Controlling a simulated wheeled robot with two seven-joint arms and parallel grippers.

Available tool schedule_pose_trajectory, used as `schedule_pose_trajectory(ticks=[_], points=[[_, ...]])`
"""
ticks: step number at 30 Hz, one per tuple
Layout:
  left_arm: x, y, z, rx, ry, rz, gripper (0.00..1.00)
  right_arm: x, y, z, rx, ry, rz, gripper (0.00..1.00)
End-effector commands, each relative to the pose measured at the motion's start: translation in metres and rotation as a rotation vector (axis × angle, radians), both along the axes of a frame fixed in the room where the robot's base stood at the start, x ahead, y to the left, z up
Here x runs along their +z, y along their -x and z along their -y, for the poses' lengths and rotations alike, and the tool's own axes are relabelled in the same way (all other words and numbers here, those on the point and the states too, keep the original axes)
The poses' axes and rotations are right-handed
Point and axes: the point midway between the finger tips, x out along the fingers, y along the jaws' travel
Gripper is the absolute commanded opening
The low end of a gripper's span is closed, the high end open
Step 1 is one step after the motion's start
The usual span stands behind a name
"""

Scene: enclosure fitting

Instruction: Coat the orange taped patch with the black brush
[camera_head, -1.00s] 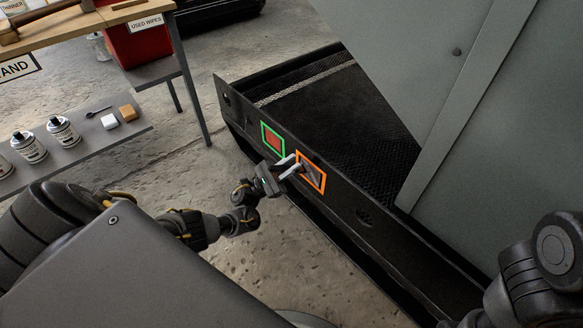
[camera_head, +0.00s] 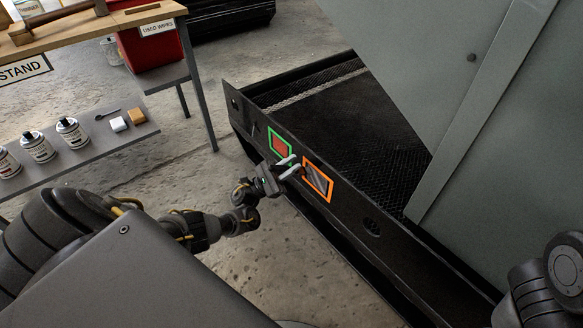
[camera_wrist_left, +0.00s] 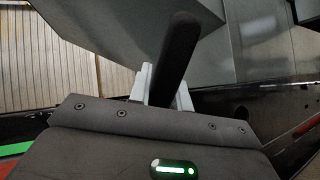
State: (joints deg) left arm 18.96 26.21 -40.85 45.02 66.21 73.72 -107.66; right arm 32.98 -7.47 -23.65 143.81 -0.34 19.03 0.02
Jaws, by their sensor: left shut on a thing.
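The orange taped patch (camera_head: 318,181) is a rectangle on the dark side rail, with a streaky grey-brown surface inside its orange border. Its orange edge also shows faintly at the right of the left wrist view (camera_wrist_left: 304,127). My left gripper (camera_head: 291,166) is just left of the orange border, between it and the green taped patch. In the left wrist view it is shut on the black brush (camera_wrist_left: 176,52), whose thick dark handle stands up between the pale fingers. The brush's bristles are hidden. My right arm shows at the lower right; its gripper is out of frame.
A green taped patch (camera_head: 280,146) with a red inside is on the same rail (camera_head: 345,205). A large grey panel (camera_head: 440,90) stands at right.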

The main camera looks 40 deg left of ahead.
Motion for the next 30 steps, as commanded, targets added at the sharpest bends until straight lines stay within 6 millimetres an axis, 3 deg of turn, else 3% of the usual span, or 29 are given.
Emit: schedule_pose_trajectory(ticks=[23,30], points=[[0.001,-0.007,-0.022,0.001,-0.001,0.001,0.0,-0.014,0.0,0.0,0.0,0.0,0.0,0.36],[0.001,0.006,-0.026,0.0,-0.002,-0.002,0.0,-0.008,0.0,0.0,0.0,-0.001,0.0,0.36]])
